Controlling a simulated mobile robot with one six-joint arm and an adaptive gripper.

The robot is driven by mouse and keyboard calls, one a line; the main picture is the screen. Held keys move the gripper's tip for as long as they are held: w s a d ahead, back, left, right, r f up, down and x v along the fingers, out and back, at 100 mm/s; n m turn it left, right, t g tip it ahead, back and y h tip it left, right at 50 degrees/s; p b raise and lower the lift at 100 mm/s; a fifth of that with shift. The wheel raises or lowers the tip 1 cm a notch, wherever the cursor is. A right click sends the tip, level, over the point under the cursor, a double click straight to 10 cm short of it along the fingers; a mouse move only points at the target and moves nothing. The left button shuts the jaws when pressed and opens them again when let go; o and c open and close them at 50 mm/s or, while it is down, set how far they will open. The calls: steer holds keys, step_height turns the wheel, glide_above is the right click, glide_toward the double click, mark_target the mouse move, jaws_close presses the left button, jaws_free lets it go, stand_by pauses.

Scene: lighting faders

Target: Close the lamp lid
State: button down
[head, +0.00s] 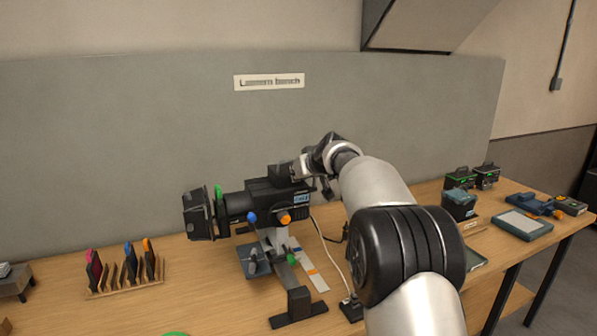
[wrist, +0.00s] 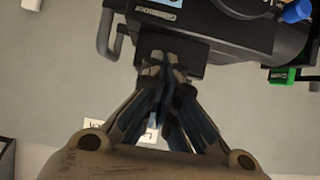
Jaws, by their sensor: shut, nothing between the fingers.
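My gripper (head: 306,172) is at the lamp's rear upper right. In the wrist view my gripper (wrist: 163,66) is shut and empty, its tips overlapping a dark block beside the lamp body (wrist: 205,25). I cannot tell whether they touch.
A rack (head: 125,286) of coloured filters stands on the bench at left. Boxes (head: 460,203) and a tablet-like device (head: 521,224) lie at right. A grey panel (head: 120,130) rises behind.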

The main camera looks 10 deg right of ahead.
steer(key=shift+s+f, duration=0.1)
steer(key=shift+f, duration=0.25)
stand_by(0.3)
step_height(320, 180, up, 4)
steer(key=p, duration=0.2)
steer(key=s+d+f+b, duration=0.2)
steer(key=s+f+b, duration=0.3)
steer(key=s+f, duration=0.15)
steer(key=s+a+r+g, duration=0.1)
steer(key=s+a+g, duration=0.15)
steer(key=s, duration=0.85)
steer(key=s+a+g, duration=0.1)
steer(key=s+a, duration=0.3)
steer(key=s, duration=0.8)
steer(key=s+d+f+g, duration=0.1)
steer(key=s+f, duration=0.2)
steer(key=s, duration=0.6)
steer(key=s+d+f+m+g+h, duration=0.1)
steer(key=s+f, duration=0.3)
steer(key=s, duration=0.5)
steer(key=s+d+f+m+g+h, duration=0.1)
steer(key=s+f, duration=0.3)
steer(key=s, duration=0.5)
steer(key=shift+s+f+g, duration=0.2)
steer(key=shift+s+g, duration=0.15)
steer(key=shift+s, duration=0.05)
